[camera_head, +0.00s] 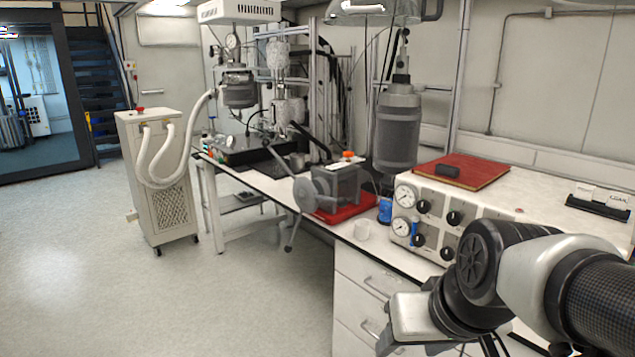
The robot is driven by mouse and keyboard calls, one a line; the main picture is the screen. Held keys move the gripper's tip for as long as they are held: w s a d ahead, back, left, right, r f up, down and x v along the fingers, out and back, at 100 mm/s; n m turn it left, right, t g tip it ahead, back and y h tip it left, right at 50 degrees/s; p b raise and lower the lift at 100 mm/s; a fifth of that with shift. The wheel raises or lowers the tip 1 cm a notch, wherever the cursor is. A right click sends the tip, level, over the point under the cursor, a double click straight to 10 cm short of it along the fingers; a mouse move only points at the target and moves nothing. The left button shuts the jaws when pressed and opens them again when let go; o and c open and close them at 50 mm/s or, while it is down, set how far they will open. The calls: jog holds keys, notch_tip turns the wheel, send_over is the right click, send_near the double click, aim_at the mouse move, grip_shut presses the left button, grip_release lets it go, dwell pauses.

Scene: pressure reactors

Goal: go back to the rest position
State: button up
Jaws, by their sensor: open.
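My arm comes in from the right edge of the head view. Its black and silver wrist hangs in front of the bench drawers. My gripper (418,332) is at the lower right, pointing down, with its fingertips at or past the bottom edge of the picture. It is open, and I see nothing held in it. It is apart from the things on the bench, in front of the white control box (440,225) with gauges and black knobs. The lower part of the gripper is cut off by the frame.
The white bench (262,182) runs from the back left to the right. A wheeled white unit (158,180) stands left. The left floor is clear.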

jog(key=s+r+p, duration=0.2)
jog(key=r+p, duration=0.4)
jog(key=r, duration=0.1)
jog(key=s+r+h+p, duration=0.1)
jog(key=s+r+p, duration=0.1)
jog(key=r+p, duration=0.4)
notch_tip(320, 180, up, 3)
jog(key=shift+s+d+f+p, duration=0.2)
jog(key=shift+s+d+p, duration=0.05)
jog(key=shift+d+p, duration=0.1)
jog(key=shift+c, duration=0.4)
dwell(0.4)
